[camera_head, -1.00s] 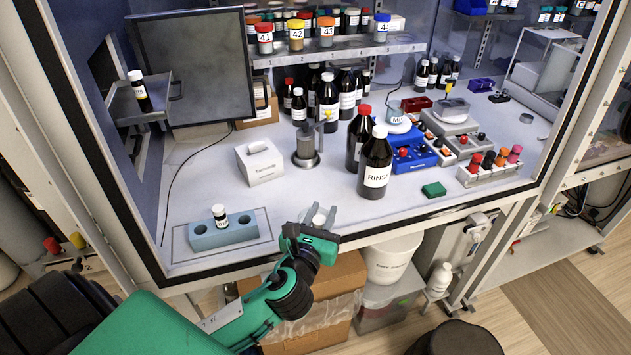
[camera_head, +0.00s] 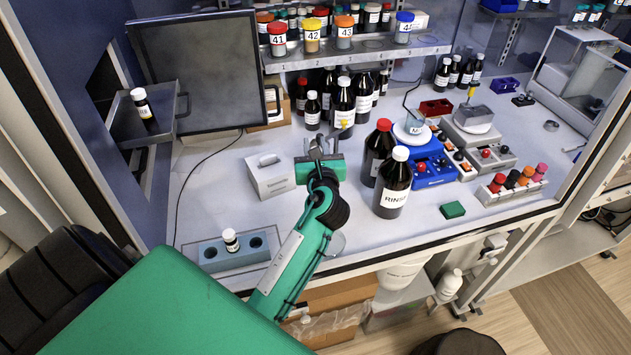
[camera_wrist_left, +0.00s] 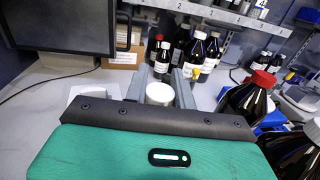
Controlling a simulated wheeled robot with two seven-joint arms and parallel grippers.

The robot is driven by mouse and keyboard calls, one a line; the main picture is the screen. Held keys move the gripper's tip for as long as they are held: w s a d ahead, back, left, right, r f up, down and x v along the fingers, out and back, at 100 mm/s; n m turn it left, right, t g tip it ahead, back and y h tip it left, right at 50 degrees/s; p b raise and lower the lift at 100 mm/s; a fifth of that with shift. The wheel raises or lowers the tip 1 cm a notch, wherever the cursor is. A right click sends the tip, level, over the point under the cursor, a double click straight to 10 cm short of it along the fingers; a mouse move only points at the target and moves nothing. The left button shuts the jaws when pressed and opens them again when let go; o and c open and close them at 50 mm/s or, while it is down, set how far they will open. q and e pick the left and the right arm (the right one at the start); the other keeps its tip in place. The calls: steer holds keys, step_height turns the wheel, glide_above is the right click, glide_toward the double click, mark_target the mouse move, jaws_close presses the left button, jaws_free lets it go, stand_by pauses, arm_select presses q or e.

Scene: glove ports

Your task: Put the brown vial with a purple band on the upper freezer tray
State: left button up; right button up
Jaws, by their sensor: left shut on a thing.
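My left gripper (camera_head: 321,148) is above the bench between the white box and the tall brown bottles. It is shut on a white-capped vial (camera_wrist_left: 159,93), seen from above between the fingers in the left wrist view. Its body is hidden, so I see no purple band. A metal tray (camera_head: 123,127) juts out at the left and holds a dark vial with a white cap (camera_head: 144,104). Another white-capped vial (camera_head: 231,240) stands in the blue rack (camera_head: 212,255). I cannot tell their band colours. My right gripper is not in view.
A monitor (camera_head: 200,75) stands right behind the tray. A white box (camera_head: 268,176), the tall RINSE bottle (camera_head: 394,185) and a red-capped brown bottle (camera_head: 378,150) stand close to the gripper. A shelf (camera_head: 360,52) with jars runs above.

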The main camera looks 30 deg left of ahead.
arm_select(q)
step_height(320, 180, down, 12)
steer(key=shift+w+a+r, duration=0.1)
steer(key=shift+f, duration=0.3)
steer(key=o, duration=1)
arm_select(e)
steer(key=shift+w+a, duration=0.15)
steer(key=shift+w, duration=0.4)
arm_select(q)
steer(key=shift+r, duration=0.15)
